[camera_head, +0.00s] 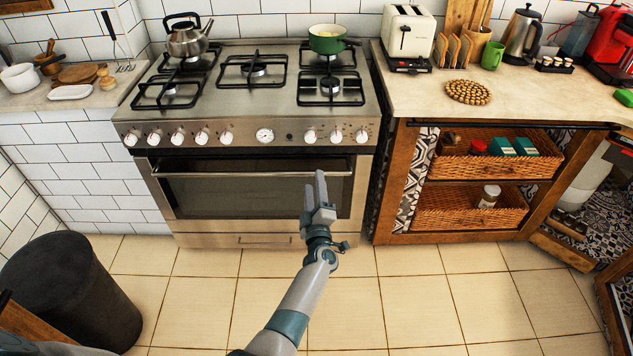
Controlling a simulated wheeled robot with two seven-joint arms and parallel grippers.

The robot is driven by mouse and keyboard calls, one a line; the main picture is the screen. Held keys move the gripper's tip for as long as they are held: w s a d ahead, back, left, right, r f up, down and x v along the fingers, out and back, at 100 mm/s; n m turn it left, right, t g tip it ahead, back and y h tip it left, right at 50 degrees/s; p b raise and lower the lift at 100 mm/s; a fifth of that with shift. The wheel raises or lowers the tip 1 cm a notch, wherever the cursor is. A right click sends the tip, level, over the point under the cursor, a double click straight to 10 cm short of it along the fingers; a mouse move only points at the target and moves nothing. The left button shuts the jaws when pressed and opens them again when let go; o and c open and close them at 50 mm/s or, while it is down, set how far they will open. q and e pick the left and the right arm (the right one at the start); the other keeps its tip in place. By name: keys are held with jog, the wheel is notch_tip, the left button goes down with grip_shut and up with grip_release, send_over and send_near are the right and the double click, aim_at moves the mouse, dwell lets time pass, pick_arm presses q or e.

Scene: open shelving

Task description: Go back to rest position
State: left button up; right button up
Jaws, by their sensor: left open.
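My left gripper (315,192) is raised in front of the stove (250,225), in the middle of the view. Its arm comes up from the bottom edge. Its fingers point up and away from me, overlapping the oven door in the picture. The fingers are apart, and nothing shows between them. I cannot tell whether it touches the oven handle (215,174). My right gripper is not in view.
A dark bin (75,290) stands at the lower left. The wooden shelf unit (385,210) at the right holds an upper wicker basket (450,170) and a lower wicker basket (455,212). A kettle (187,40) and green pot (327,42) sit on the stove.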

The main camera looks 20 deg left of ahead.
pick_arm(q)
jog(key=s+d+f+m+g+h, duration=0.2)
jog(key=s+f+m+h, duration=0.3)
jog(key=s+f, duration=0.55)
jog(key=s+d+f+m+g+h, duration=0.25)
jog(key=s+f+m, duration=0.5)
jog(key=f, duration=0.55)
jog(key=s+f+m+g, duration=0.2)
jog(key=s+f, duration=0.3)
jog(key=s, duration=0.4)
jog(key=s+a+f+m+g, duration=0.1)
jog(key=s+f+m+g, duration=0.1)
jog(key=s+f, duration=0.4)
jog(key=s+f+m+g, duration=0.2)
jog(key=s+f, duration=0.4)
jog(key=s, duration=0.7)
jog(key=shift+s+a+m+h, duration=0.25)
jog(key=shift+s+m+h, duration=0.1)
jog(key=shift+s, duration=0.05)
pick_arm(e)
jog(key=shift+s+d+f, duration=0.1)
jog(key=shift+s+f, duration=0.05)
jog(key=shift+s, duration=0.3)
pick_arm(q)
jog(key=shift+r, duration=0.1)
